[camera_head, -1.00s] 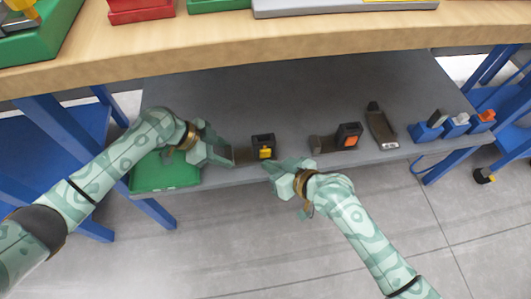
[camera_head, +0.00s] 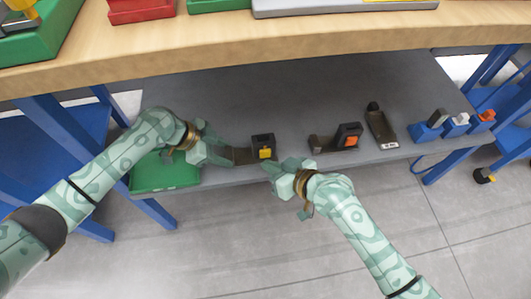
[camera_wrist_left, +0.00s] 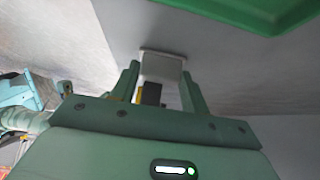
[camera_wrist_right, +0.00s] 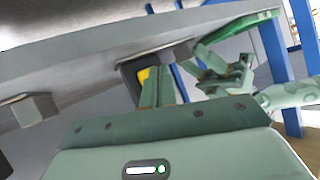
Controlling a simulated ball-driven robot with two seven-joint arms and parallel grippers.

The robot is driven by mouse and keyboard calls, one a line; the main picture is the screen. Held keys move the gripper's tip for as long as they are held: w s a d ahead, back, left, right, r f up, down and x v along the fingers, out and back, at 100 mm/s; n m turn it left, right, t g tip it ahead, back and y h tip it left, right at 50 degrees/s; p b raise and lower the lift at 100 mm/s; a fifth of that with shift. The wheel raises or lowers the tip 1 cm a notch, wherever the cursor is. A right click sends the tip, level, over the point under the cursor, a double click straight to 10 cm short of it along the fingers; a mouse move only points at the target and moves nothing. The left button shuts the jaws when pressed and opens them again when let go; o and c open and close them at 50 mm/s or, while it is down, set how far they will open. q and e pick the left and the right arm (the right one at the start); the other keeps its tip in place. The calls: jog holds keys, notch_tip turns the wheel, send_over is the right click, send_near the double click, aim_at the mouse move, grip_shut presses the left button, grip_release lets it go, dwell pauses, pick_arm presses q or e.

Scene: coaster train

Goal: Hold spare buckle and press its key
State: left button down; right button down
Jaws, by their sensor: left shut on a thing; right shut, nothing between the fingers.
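The spare buckle, a dark block with a yellow key (camera_head: 264,153) and a brown strap end (camera_head: 244,156), is at the front of the grey lower shelf. My left gripper (camera_head: 230,156) is shut on its strap end from the left. In the left wrist view a pale block end and a bit of yellow show between the fingers (camera_wrist_left: 162,95). My right gripper (camera_head: 268,167) is shut and empty, just in front of the buckle. In the right wrist view its fingertips (camera_wrist_right: 158,80) overlap the yellow key (camera_wrist_right: 143,75); I cannot tell if they touch.
A similar buckle with an orange key (camera_head: 348,135) and a dark strap piece (camera_head: 381,127) lie to the right on the shelf (camera_head: 230,90). Blue holders (camera_head: 428,131) stand at its right end, a green tray (camera_head: 165,180) at its left. The wooden tabletop (camera_head: 220,45) overhangs the shelf.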

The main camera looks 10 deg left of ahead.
jog(key=shift+w, duration=0.15)
dwell(0.5)
jog(key=shift+w+a, duration=0.1)
jog(key=shift+w, duration=0.2)
jog(key=shift+w+a, duration=0.15)
jog(key=shift+w, duration=0.3)
dwell(0.7)
jog(key=shift+s, duration=0.1)
jog(key=shift+s+d, duration=0.25)
jog(key=shift+s, duration=0.55)
jog(key=shift+s+d, duration=0.25)
jog(key=shift+s, duration=0.55)
jog(key=shift+s+d, duration=0.2)
jog(key=shift+s, duration=0.6)
jog(key=shift+s+d, duration=0.25)
jog(key=shift+s, duration=0.55)
